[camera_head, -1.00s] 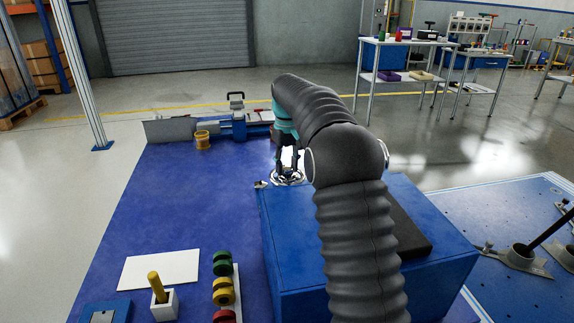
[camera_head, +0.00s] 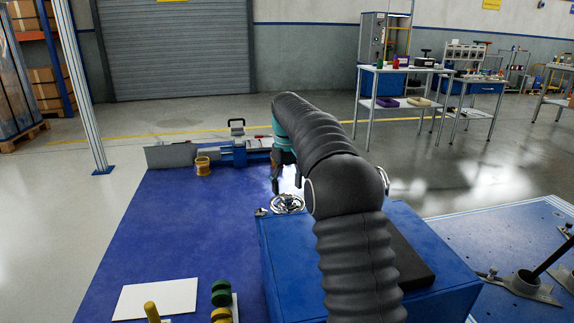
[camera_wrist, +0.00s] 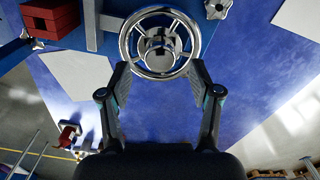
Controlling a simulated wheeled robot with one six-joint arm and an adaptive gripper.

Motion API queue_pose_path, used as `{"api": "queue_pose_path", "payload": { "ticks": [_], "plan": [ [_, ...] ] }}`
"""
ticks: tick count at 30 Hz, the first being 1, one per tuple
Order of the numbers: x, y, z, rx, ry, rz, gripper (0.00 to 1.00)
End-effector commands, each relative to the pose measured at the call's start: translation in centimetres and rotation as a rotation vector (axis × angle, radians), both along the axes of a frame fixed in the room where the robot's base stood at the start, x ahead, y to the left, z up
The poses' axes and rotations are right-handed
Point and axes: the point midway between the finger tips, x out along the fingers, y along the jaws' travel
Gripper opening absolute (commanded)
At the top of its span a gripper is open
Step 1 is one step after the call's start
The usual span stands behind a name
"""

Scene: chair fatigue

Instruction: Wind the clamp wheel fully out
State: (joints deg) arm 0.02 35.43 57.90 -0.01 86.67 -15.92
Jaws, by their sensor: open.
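The clamp wheel is a shiny chrome handwheel (camera_wrist: 160,74) with spokes and a round hub, at the top middle of the wrist view. In the head view the wheel (camera_head: 288,204) sits at the far left corner of the blue box, partly behind my arm. My gripper (camera_wrist: 158,70) is open and empty. Its two fingers reach toward the wheel, with the tips on either side of its near rim in the wrist view. I cannot tell whether they touch it. In the head view my gripper (camera_head: 277,185) is just above the wheel, seen nearly edge-on.
A small star knob (camera_head: 261,212) is left of the wheel; a black pad (camera_head: 400,245) lies on the blue box (camera_head: 290,260). A brass-coloured cup (camera_head: 202,166) and a vise-like clamp (camera_head: 238,140) stand at the table's far end. The blue tabletop (camera_head: 185,220) is clear at left.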

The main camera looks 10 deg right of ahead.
Motion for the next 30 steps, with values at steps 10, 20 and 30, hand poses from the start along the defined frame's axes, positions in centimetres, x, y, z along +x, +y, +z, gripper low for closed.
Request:
{"api": "queue_pose_path", "payload": {
  "ticks": [10, 20, 30],
  "plan": [
    [0.1, 0.0, 6.5, 0.0, -0.003, 0.0, 0.63],
    [0.0, 0.0, 8.9, 0.0, 0.001, 0.001, 0.63],
    [0.0, 0.0, 9.1, 0.0, 0.001, 0.001, 0.63]
  ]
}}
